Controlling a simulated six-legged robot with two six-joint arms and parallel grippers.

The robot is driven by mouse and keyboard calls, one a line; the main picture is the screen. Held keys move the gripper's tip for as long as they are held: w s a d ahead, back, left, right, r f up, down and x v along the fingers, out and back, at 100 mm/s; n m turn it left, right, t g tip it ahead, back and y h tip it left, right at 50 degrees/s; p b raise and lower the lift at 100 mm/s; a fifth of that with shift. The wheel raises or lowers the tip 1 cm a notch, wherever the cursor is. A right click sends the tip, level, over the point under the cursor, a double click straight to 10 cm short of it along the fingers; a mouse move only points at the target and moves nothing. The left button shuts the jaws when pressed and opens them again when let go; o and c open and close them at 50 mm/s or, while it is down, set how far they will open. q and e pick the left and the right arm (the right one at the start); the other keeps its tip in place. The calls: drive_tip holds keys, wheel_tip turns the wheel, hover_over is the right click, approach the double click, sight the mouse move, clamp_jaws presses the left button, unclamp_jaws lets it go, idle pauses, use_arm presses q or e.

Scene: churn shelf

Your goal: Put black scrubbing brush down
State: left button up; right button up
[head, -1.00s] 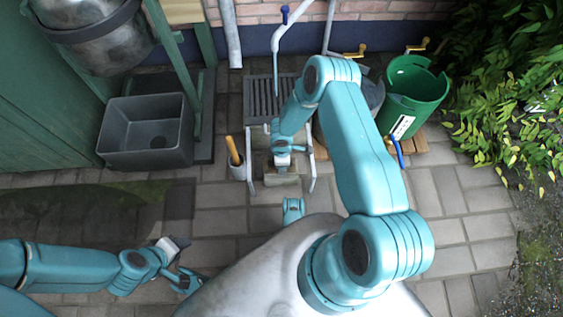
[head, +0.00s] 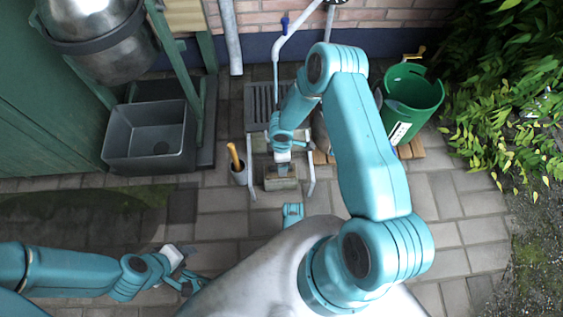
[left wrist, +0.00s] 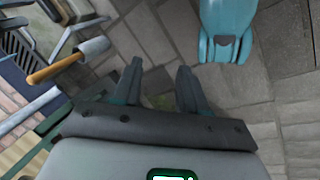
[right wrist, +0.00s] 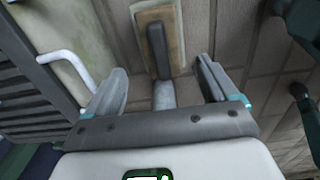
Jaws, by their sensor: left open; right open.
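The black scrubbing brush appears as a dark, narrow piece (right wrist: 157,48) with a grey end, on a pale block (right wrist: 140,14) in the right wrist view. The block also shows in the head view (head: 281,184), on the paving in front of the slatted stand. My right gripper (head: 283,158) is open just above the brush. In the right wrist view its fingers (right wrist: 160,78) stand apart on both sides of the grey end, without visible contact. My left gripper (head: 186,268) is open and empty over the paving at lower left; its spread fingers also show in the left wrist view (left wrist: 160,78).
A slatted stand (head: 259,112) with pale legs stands behind the block. A grey basin (head: 118,160) is further left, a green bucket (head: 418,90) at right. The front paving is mostly clear.

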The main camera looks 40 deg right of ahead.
drive_tip(key=s+a+r+m+y+p, duration=0.1)
drive_tip(key=s+a+r+m+y, duration=0.2)
drive_tip(key=s+a+r+m, duration=0.9)
drive_tip(key=shift+s+a+r+m+t+y, duration=0.4)
drive_tip(key=shift+s+a+m, duration=0.25)
drive_tip(key=shift+a+m, duration=0.4)
